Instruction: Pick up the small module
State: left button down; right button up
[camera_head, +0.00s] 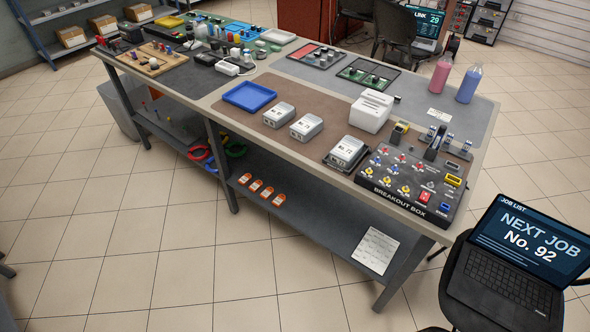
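Several pale box-shaped modules are on the brown mat of the workbench. One module (279,115) lies beside the blue tray, and a second module (307,127) lies just right of it. A third, numbered module (347,151) sits on a dark base at the left edge of the breakout box (388,192). The first two look slightly smaller than the third, but I cannot tell for certain which is the small module. Neither of my grippers shows in the head view.
The blue tray (249,96) looks empty. A white slotted box (371,110) stands behind the modules. Pink (441,75) and blue (468,84) bottles stand at the back right. A chair with a laptop (520,260) is at the lower right. Tiled floor before the bench is clear.

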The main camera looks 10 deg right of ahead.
aim_at(349, 149)
jog(key=u, duration=0.5)
jog(key=k, duration=0.7)
jog(key=u, duration=0.25)
jog(key=i, duration=1.55)
jog(key=z, duration=1)
